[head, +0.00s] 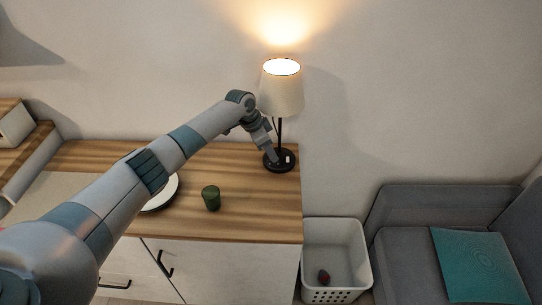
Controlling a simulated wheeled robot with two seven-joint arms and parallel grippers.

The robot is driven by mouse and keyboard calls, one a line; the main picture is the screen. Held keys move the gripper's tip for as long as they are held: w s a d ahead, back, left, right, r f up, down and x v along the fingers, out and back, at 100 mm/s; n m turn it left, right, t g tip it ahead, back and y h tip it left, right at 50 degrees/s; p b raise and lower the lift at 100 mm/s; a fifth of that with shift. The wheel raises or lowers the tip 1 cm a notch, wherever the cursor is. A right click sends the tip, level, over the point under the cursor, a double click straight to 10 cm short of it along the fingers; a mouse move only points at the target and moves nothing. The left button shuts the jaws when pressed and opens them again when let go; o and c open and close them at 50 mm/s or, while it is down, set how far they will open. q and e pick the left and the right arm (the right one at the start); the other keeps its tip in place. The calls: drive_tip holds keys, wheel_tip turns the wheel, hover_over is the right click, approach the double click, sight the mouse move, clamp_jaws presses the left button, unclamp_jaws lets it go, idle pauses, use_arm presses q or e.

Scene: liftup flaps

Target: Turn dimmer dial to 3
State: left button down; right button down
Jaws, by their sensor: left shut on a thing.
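A table lamp with a cream shade (281,93) stands at the back right corner of the wooden cabinet top. It is lit and throws warm light up the wall. Its round black base (284,168) carries a small white part on the right. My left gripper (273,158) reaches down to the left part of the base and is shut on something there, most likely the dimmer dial. The dial and its markings are hidden or too small to read. My right gripper is not in view.
A green cup (211,197) and a white plate (163,194), partly behind my left arm, are on the cabinet top (262,215). A white basket (335,241) with a dark reddish object stands right of the cabinet. A grey sofa (405,262) with a teal cushion (479,265) is farther right.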

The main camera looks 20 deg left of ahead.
use_arm(q)
drive_tip(key=c, duration=1.7)
unclamp_jaws()
